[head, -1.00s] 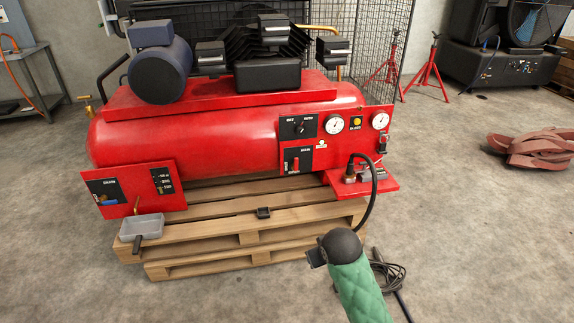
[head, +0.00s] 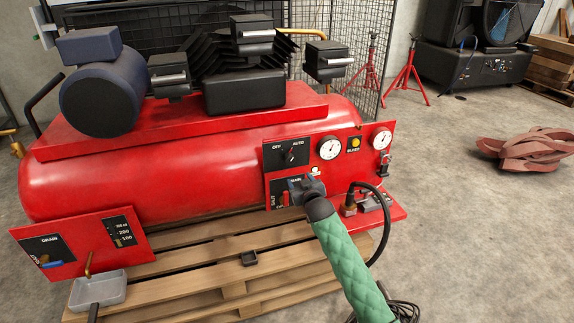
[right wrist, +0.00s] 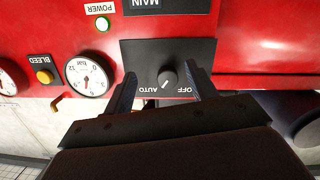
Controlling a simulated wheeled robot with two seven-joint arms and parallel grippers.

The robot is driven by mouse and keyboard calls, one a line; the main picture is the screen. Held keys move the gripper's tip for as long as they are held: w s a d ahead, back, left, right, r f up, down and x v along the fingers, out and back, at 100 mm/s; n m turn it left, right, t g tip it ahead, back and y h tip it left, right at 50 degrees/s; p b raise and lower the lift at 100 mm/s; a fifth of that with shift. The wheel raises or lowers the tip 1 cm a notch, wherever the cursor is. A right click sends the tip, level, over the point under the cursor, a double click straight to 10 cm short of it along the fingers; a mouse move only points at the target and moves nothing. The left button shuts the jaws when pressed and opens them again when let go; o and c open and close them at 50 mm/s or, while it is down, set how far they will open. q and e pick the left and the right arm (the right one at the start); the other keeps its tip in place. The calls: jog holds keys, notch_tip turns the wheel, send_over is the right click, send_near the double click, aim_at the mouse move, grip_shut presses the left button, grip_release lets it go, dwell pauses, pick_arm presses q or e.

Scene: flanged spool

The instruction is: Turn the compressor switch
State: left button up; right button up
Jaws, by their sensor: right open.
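The red compressor (head: 190,150) stands on a pallet. Its OFF/AUTO switch is a small black knob (head: 291,155) on a dark plate at the front right. In the right wrist view, which shows the labels upside down, the knob (right wrist: 167,77) lies between the two fingers and a little beyond them. Its pale mark seems to face the AUTO side, but is small. My right gripper (head: 305,186) is in front of the panel, just below the switch in the head view. Its fingers (right wrist: 165,84) are open with nothing between them touching the knob visibly. My left gripper is out of view.
Gauges (head: 330,147) and a yellow BLEED button (head: 353,143) sit right of the switch. A red MAIN lever (head: 285,199) is below it, close to my gripper. A black hose (head: 384,215) curves beside my right arm. A grey tray (head: 99,291) is at lower left.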

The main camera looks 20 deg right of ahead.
aim_at(291, 162)
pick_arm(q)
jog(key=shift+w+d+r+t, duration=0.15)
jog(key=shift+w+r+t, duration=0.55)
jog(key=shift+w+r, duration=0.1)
pick_arm(e)
jog(key=shift+t+y, duration=0.3)
jog(key=shift+t, duration=0.5)
jog(key=shift+w+a+r, duration=0.2)
jog(key=shift+w+r, duration=0.3)
jog(key=shift+w, duration=0.75)
jog(key=shift+w+a+r, duration=0.15)
jog(key=shift+w+r, duration=0.4)
jog(key=shift+w, duration=0.75)
jog(key=shift+w+a+r, duration=0.2)
jog(key=shift+w+r, duration=0.3)
jog(key=shift+w, duration=0.75)
jog(key=c, duration=1)
